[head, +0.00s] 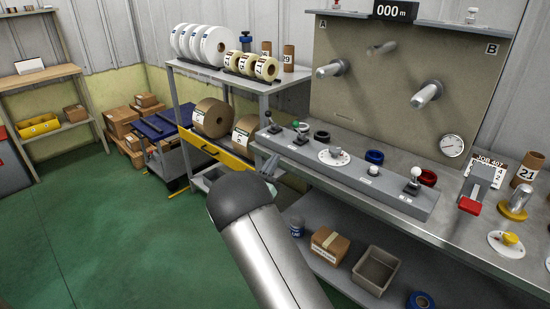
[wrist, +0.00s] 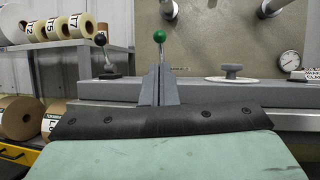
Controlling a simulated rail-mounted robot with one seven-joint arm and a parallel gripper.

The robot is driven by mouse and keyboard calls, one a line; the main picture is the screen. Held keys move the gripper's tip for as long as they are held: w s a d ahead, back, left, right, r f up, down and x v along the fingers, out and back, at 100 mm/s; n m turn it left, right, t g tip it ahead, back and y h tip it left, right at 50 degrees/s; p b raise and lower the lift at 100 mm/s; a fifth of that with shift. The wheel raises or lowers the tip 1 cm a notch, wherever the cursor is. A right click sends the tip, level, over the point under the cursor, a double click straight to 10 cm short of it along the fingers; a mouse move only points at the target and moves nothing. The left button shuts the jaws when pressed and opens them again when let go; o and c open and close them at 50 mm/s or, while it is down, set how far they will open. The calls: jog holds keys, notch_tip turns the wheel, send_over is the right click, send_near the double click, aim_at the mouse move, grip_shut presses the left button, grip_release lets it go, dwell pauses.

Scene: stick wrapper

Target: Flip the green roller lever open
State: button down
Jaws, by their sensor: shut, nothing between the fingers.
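The green roller lever, with a green ball knob (head: 296,124), stands on the left part of the long grey control panel (head: 345,172). In the wrist view the green knob (wrist: 160,36) is on a thin stem that looks upright. My gripper (head: 273,162) is in front of the panel's left end, with the lever beyond it. In the wrist view my gripper (wrist: 160,70) is shut and empty, its fingers in line below the knob. The fingers hide the lever's lower part and base. I cannot tell whether they touch it.
A black-knobbed lever (head: 268,115) stands just left of the green one. The shelf with rolls (head: 240,77) is to the left.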

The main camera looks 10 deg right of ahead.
aim_at(298, 130)
jog(key=p+x, duration=0.1)
jog(key=x, duration=1)
jog(key=shift+w, duration=0.2)
jog(key=shift+d+r, duration=0.1)
jog(key=shift+r, duration=0.05)
